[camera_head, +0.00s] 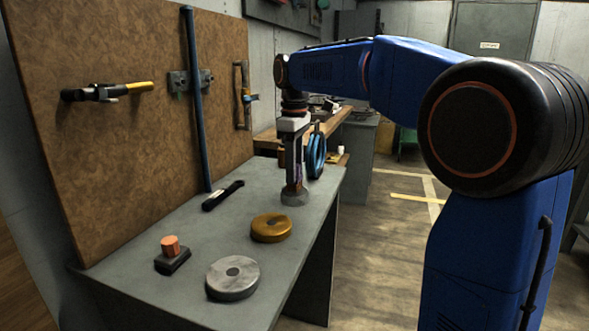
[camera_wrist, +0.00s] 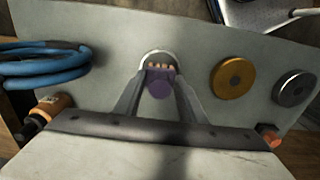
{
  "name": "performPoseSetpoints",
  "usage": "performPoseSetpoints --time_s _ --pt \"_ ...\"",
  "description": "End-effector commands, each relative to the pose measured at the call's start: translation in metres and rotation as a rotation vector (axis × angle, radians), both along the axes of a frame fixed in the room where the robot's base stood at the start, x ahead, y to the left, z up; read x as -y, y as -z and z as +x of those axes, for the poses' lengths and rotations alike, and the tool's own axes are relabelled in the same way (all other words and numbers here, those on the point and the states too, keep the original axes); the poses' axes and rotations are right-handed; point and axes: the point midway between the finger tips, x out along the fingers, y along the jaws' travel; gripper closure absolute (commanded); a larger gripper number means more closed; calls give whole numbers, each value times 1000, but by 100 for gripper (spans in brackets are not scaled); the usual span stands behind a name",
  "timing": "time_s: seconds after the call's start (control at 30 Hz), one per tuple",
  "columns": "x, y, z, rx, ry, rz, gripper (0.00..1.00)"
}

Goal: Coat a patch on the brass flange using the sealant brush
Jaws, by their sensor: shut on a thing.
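The brass flange (camera_head: 271,228) is a flat gold disc with a centre hole, lying on the grey bench; it also shows in the wrist view (camera_wrist: 232,78), right of my gripper. My gripper (camera_head: 294,185) points down at the bench's far part, beyond the flange. In the wrist view my gripper (camera_wrist: 160,88) is shut on a purple-handled thing, apparently the sealant brush (camera_wrist: 158,84). Pale tufts show at its far side. It stands in or over a round grey holder (camera_head: 295,198); I cannot tell whether it touches the holder.
A steel disc (camera_head: 232,278) and a black block with an orange cylinder (camera_head: 170,246) are nearer on the bench. A black-handled tool (camera_head: 222,196) lies by the board. Blue hose loops (camera_head: 316,155) stand behind my gripper. An upright blue bar (camera_head: 194,100) is by the board.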

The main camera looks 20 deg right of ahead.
Motion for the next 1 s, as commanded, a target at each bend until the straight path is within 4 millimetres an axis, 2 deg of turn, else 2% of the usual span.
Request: performPoseSetpoints --time_s 1.0 --pt "0 9 0 0 0 0 100"
